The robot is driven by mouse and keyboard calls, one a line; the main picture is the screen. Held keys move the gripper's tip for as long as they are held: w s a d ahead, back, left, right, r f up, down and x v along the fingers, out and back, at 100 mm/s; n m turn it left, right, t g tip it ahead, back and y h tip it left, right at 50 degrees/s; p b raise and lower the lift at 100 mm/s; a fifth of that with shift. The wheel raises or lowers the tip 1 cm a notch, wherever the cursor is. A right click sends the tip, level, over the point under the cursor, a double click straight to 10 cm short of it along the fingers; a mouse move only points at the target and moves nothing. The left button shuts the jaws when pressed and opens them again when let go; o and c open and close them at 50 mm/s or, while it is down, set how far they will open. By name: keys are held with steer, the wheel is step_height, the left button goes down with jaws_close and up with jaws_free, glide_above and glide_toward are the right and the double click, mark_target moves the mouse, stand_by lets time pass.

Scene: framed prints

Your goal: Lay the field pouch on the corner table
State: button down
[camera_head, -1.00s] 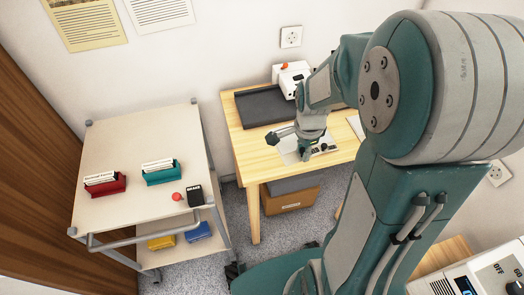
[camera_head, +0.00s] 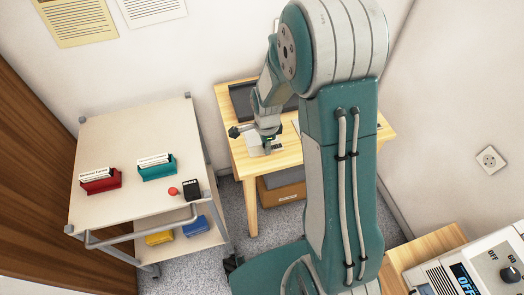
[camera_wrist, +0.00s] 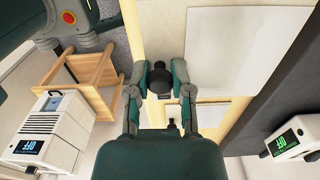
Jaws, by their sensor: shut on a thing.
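My gripper (camera_wrist: 160,82) is shut on a small dark rounded thing (camera_wrist: 160,79) between its fingertips in the wrist view. I cannot tell whether this is the field pouch, and no other pouch is clear. In the head view my gripper (camera_head: 238,131) points left, over the front left part of a light wooden table (camera_head: 243,162) against the back wall, which looks like the corner table. The table's pale surface also shows below my gripper in the wrist view. My arm hides the middle of the table.
A cream trolley (camera_head: 130,125) stands left, with a red holder (camera_head: 100,183), a teal holder (camera_head: 158,171), a red ball (camera_head: 172,191) and a black block (camera_head: 191,188). A dark tray (camera_head: 240,97) lies at the table's back. A white device (camera_head: 480,275) stands at lower right.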

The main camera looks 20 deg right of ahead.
steer(key=shift+w+a+f, duration=0.2)
steer(key=shift+w+f, duration=0.15)
steer(key=shift+f, duration=0.15)
steer(key=shift+w+a+f, duration=0.2)
steer(key=shift+w+f, duration=0.1)
steer(key=shift+f, duration=1.7)
steer(key=c, duration=0.5)
jaws_free()
steer(key=shift+c, duration=0.2)
